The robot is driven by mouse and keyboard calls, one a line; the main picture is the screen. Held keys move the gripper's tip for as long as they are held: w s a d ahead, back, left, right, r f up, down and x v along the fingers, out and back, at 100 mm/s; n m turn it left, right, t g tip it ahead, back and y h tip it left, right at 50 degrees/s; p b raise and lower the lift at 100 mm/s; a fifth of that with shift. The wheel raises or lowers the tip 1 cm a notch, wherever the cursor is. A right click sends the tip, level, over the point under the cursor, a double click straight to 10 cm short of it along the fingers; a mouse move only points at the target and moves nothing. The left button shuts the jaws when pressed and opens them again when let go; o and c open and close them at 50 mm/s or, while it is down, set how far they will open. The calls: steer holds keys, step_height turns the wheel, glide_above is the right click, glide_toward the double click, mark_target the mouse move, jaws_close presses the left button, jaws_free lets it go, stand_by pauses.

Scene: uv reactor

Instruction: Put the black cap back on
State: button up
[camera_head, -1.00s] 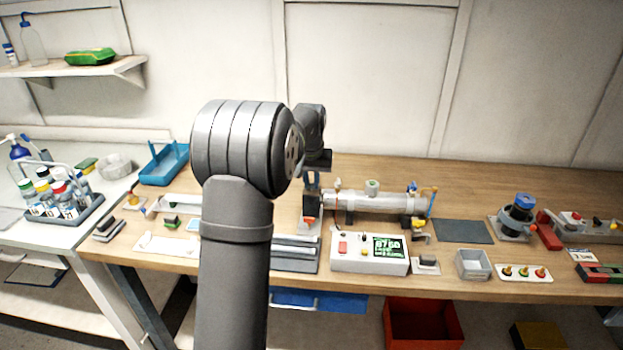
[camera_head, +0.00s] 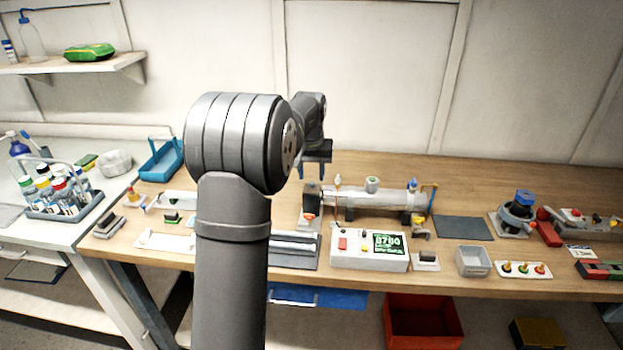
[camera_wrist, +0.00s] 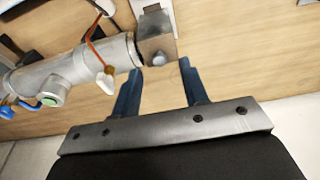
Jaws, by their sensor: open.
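The silver reactor tube (camera_head: 365,198) lies across its supports on the bench. My gripper (camera_head: 313,175) is above this end, pointing down. In the wrist view my gripper (camera_wrist: 160,78) is open, its two blue fingers apart with nothing between them.
An orange wire with a white-tipped probe (camera_head: 337,183) rises near the tube's left end. A control box (camera_head: 345,262) with a lit display stands in front. A dark mat (camera_head: 463,228) and a small grey bin (camera_head: 473,261) lie to the right. Bench behind the tube is clear.

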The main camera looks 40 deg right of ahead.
mark_target(312, 182)
steer(key=v, duration=1.4)
steer(key=shift+r, duration=0.25)
steer(key=shift+w, duration=0.1)
steer(key=x, duration=1.7)
steer(key=shift+f, duration=0.3)
steer(key=shift+r, duration=0.2)
steer(key=v, duration=1.7)
steer(key=x, duration=1.7)
steer(key=shift+f, duration=0.2)
steer(key=v, duration=0.4)
steer(key=shift+w+d+r, duration=0.1)
steer(key=shift+w+d, duration=0.15)
steer(key=shift+d, duration=0.05)
steer(key=shift+v, duration=0.8)
